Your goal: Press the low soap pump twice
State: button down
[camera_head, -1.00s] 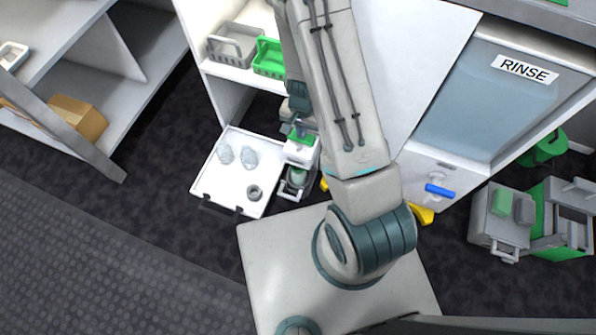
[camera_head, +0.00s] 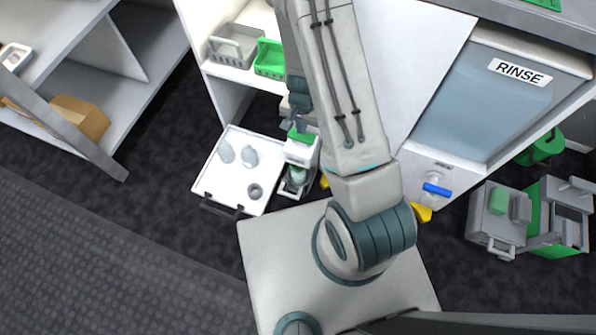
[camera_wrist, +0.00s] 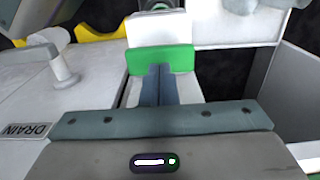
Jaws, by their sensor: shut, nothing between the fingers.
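The low soap pump (camera_head: 299,154) is a white box with a green press bar (camera_head: 301,134) on top, standing beside a white tray in the head view. In the wrist view the green bar (camera_wrist: 185,59) lies in front of the pump's white body (camera_wrist: 155,28). My gripper (camera_head: 299,121) is over the pump, pointing down. In the wrist view my gripper (camera_wrist: 158,70) has its two dark fingers together, empty, with the tips over the middle of the green bar. I cannot tell whether they touch it.
A white tray (camera_head: 217,181) with two pale items and a dark ring lies left of the pump. A blue-handled valve (camera_head: 437,190) and the RINSE cabinet (camera_head: 500,100) are to the right. Grey and green baskets (camera_head: 235,45) sit on the shelf behind.

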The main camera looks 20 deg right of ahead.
notch_tip(320, 180, up, 6)
jog(key=p, duration=0.5)
dwell(0.4)
notch_tip(320, 180, up, 29)
jog(key=s+a+n+t+y+p, duration=0.1)
jog(key=s+a+n+y+p, duration=0.15)
jog(key=p, duration=0.95)
jog(key=s+d+r+n+p, duration=0.1)
jog(key=s+r+p, duration=0.2)
jog(key=r, duration=0.6)
jog(key=s+r+n+t+h+p, duration=0.1)
jog(key=s+r+p, duration=0.3)
jog(key=r, duration=0.5)
jog(key=s+d+r+n+h+p, duration=0.1)
jog(key=s+r+p, duration=0.3)
jog(key=r, duration=0.6)
jog(key=n+p, duration=0.1)
jog(key=p, duration=0.1)
jog(key=shift+s+d+t+p, duration=0.2)
jog(key=shift+d+t+p, duration=0.1)
jog(key=shift+t+p, duration=0.1)
jog(key=shift+n+h, duration=0.25)
